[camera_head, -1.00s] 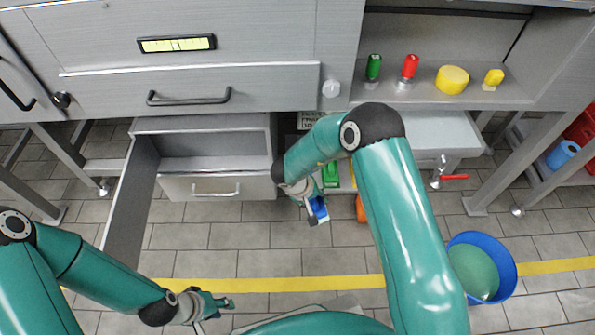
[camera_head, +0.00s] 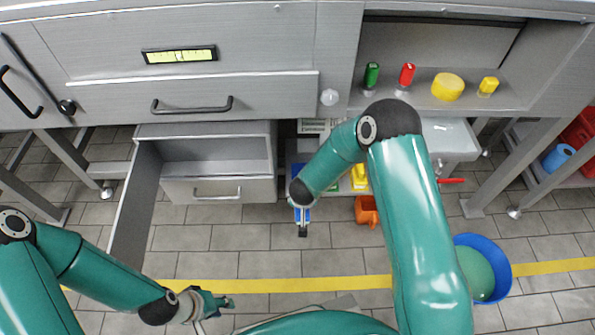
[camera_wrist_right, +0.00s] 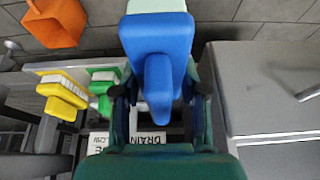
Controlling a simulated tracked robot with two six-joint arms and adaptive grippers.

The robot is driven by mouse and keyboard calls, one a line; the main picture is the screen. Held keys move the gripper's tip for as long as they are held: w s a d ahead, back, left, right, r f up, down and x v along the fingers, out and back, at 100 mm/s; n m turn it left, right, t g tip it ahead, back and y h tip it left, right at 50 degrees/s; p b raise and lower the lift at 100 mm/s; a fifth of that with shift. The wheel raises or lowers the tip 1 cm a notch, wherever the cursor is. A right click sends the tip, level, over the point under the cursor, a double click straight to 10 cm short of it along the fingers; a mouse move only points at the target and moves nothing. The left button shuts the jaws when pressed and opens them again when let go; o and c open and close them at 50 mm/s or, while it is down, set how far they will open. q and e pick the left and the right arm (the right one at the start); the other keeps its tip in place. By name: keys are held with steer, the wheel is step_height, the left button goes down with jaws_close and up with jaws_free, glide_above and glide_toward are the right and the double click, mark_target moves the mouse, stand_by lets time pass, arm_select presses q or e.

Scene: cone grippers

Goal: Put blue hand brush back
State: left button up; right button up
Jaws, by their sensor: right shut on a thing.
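The blue hand brush (camera_wrist_right: 158,45) is held in my right gripper (camera_wrist_right: 160,95), which is shut on it; its pale bristles show at the top of the right wrist view. In the head view the right gripper (camera_head: 302,205) is low in front of the grey cabinet, partly hidden by my forearm, with a bit of the blue brush (camera_head: 302,214) showing. A green brush (camera_wrist_right: 104,78) and a yellow brush (camera_wrist_right: 62,96) sit side by side just left of the held brush in the wrist view. My left gripper (camera_head: 212,303) is low at the left, apart from everything; its opening is unclear.
An open drawer (camera_head: 217,190) is left of the right gripper. An orange item (camera_head: 366,211) is on its right. A blue bucket (camera_head: 500,268) stands on the floor at the right. A shelf above holds several coloured items, including a yellow round one (camera_head: 448,86). Front floor is clear.

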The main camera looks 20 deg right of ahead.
glide_toward(300, 169)
step_height(300, 169, down, 3)
steer(key=shift+s+a+r, duration=0.15)
steer(key=shift+r, duration=0.1)
steer(key=shift+w+d, duration=0.25)
steer(key=shift+w, duration=0.65)
step_height(300, 169, down, 4)
steer(key=shift+r+b, duration=0.25)
steer(key=shift+b, duration=0.9)
steer(key=shift+r, duration=0.1)
jaws_close()
steer(key=o, duration=1.2)
jaws_free()
